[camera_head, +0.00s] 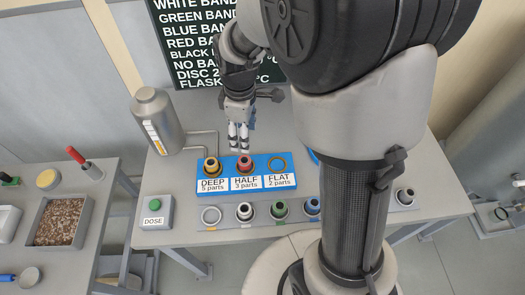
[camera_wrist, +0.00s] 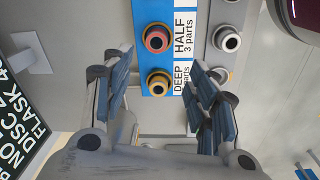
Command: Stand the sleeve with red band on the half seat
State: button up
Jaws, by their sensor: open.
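The sleeve with red band (camera_head: 244,163) stands upright in the HALF seat of the blue block (camera_head: 203,186), above the "HALF 3 parts" label. It also shows in the wrist view (camera_wrist: 157,38), seen from above with a dark bore. My gripper (camera_head: 239,143) is above the back of the block, near the red sleeve, pointing down. In the wrist view my gripper (camera_wrist: 162,95) has its fingers wide apart with nothing between them. How deep the sleeve sits is hidden by the block.
A yellow-banded sleeve (camera_head: 211,164) stands in the DEEP seat, left of HALF. The FLAT seat (camera_head: 278,166) looks empty. Several sleeves, including a green-banded one (camera_head: 279,209), stand in a front row. A metal flask (camera_head: 156,120) and green DOSE button (camera_head: 154,205) are at left.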

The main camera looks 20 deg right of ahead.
jog(key=s+r+m+t, duration=0.2)
jog(key=s+r+m, duration=0.3)
jog(key=s, duration=0.5)
jog(key=s+r+m+t, duration=0.2)
jog(key=s+r+m, duration=0.4)
jog(key=s+r, duration=0.2)
jog(key=shift+s+r, duration=0.3)
jog(key=shift+s, duration=0.8)
